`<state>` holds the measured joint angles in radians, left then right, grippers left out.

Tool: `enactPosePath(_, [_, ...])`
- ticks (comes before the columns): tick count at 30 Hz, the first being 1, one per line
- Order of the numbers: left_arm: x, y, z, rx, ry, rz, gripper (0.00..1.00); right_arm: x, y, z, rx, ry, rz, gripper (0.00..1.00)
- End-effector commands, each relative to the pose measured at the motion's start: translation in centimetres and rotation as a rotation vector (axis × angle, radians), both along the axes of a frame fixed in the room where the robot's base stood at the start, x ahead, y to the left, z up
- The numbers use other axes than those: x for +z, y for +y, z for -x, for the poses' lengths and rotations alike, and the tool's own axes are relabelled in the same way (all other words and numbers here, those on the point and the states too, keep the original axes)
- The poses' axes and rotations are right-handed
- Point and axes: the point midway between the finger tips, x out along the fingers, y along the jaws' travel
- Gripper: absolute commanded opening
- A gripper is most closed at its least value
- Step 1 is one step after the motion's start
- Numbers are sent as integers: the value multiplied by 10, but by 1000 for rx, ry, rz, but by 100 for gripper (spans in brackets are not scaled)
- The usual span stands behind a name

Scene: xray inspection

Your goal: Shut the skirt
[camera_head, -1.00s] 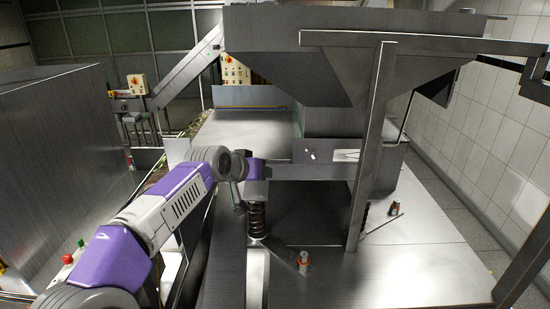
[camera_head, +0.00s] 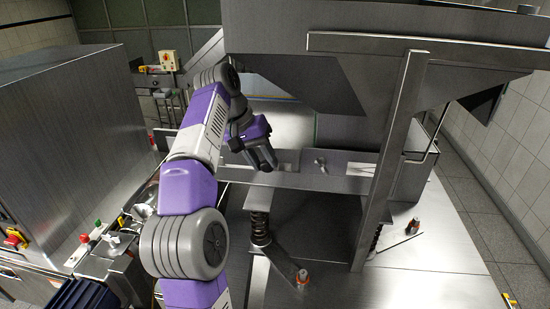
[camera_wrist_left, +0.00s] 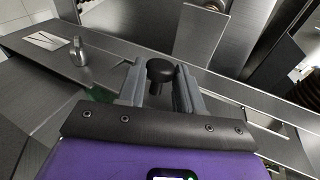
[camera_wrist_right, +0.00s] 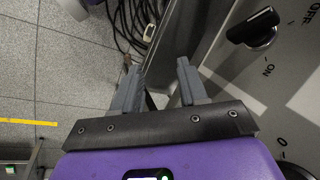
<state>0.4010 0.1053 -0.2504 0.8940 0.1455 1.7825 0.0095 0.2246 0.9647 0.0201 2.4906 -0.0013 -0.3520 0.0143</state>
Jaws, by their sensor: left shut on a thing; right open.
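A grey metal panel (camera_head: 300,178), which may be the skirt, runs across below the hopper. It carries a small metal latch (camera_head: 320,164), also seen in the left wrist view (camera_wrist_left: 79,52). My left gripper (camera_head: 264,163) is at the left part of this panel. In the left wrist view my left gripper (camera_wrist_left: 160,88) has its fingers on either side of a black knob (camera_wrist_left: 160,70) and is shut on it. My right gripper (camera_wrist_right: 160,84) shows only in its own wrist view, open and empty, beside a grey control panel with a black rotary switch (camera_wrist_right: 254,28).
The large hopper (camera_head: 290,50) hangs above, with an upright metal post (camera_head: 392,150) to the right. A spring mount (camera_head: 260,218) stands below the panel. A steel cabinet (camera_head: 75,130) stands at left. Cables (camera_wrist_right: 132,25) lie on the floor near the right gripper.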

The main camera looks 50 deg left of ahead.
Motion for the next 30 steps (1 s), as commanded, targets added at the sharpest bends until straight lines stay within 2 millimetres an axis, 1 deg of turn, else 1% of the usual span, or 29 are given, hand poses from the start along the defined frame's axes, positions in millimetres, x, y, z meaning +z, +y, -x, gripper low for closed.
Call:
enactPosePath(9, [2,3,5,-2,42,37,0,0,0,0,0,0,0,43])
enactPosePath(22, [2,2,6,-3,49,41,0,0,0,0,0,0,0,43])
enactPosePath(23, [2,2,6,-3,49,41,40,0,0,0,0,0,0,43])
enactPosePath(24, [2,2,6,-3,49,41,46,0,0,0,-1,0,0,43])
enactPosePath(26, [2,2,6,-3,49,41,55,0,0,0,0,0,0,43])
enactPosePath(27, [2,2,6,-3,49,41,57,0,0,0,0,0,0,43])
enactPosePath(30, [2,2,6,-2,50,41,57,0,0,0,0,0,0,43])
